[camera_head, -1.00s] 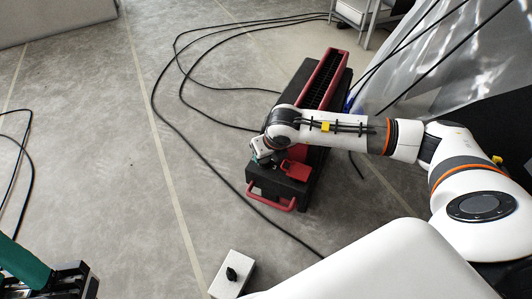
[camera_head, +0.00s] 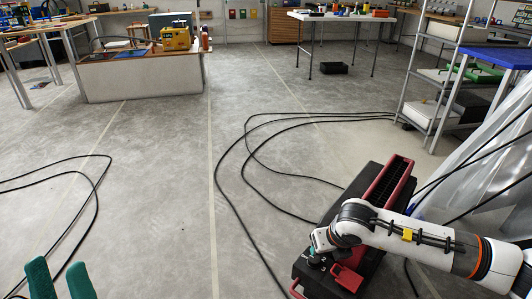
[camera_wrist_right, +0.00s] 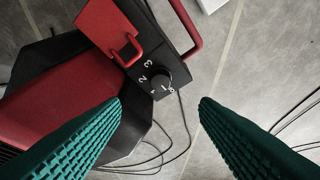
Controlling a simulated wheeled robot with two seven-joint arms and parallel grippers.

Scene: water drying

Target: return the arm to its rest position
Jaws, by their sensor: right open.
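My right arm reaches in from the right in the head view over a black and red machine (camera_head: 346,279). My right gripper is mostly hidden behind its own wrist there. In the right wrist view, my right gripper (camera_wrist_right: 162,106) is open, with green ribbed fingers wide apart and nothing between the tips. The machine's black dial (camera_wrist_right: 160,79), with white numbers around it, lies just beyond the fingertips. A red handle and red panel (camera_wrist_right: 108,28) are beside it. My left gripper (camera_head: 61,281) shows at the bottom left of the head view, its two green fingers apart and empty.
Black cables (camera_head: 250,190) loop over the floor left of the machine. A shelf rack (camera_head: 437,85) and clear plastic sheeting (camera_head: 465,178) stand at the right. Tables and a low counter (camera_head: 140,80) are farther back.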

